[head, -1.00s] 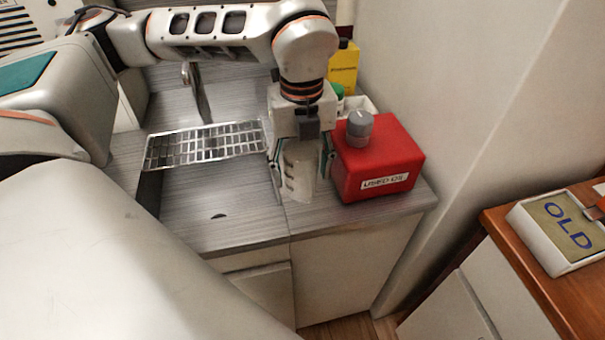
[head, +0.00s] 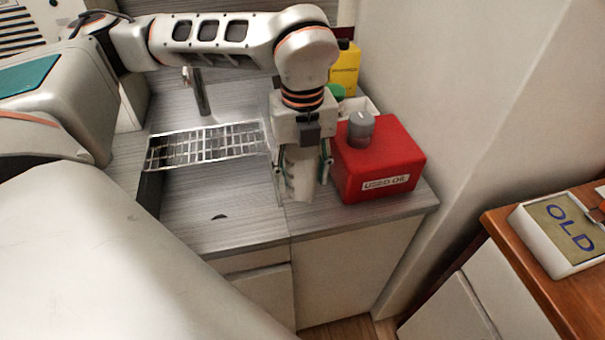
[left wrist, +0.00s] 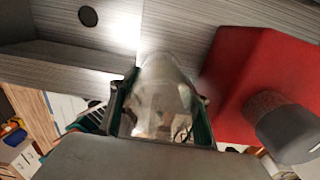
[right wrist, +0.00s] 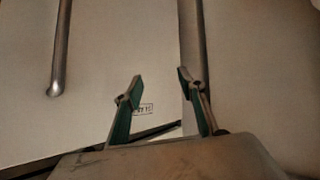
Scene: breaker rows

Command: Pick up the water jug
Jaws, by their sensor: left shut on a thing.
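The water jug (head: 302,186) is a pale, clear container on the grey counter, upright beneath my left gripper. My left gripper (head: 302,172) points down and is shut on it, one finger on each side. The gripper hides the jug's upper part in the head view. In the left wrist view, the clear jug (left wrist: 160,82) sits between the two fingers. I cannot tell whether its base touches the counter. My right gripper (right wrist: 160,86) shows only in the right wrist view, open and empty, facing a pale surface.
A red "USED OIL" box (head: 378,162) with a grey knob stands close right of the left gripper. A metal rack (head: 205,146) lies left, near a tap (head: 200,95). A yellow container (head: 345,70) stands behind. A wooden-topped cabinet with an "OLD" box (head: 565,228) is at right.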

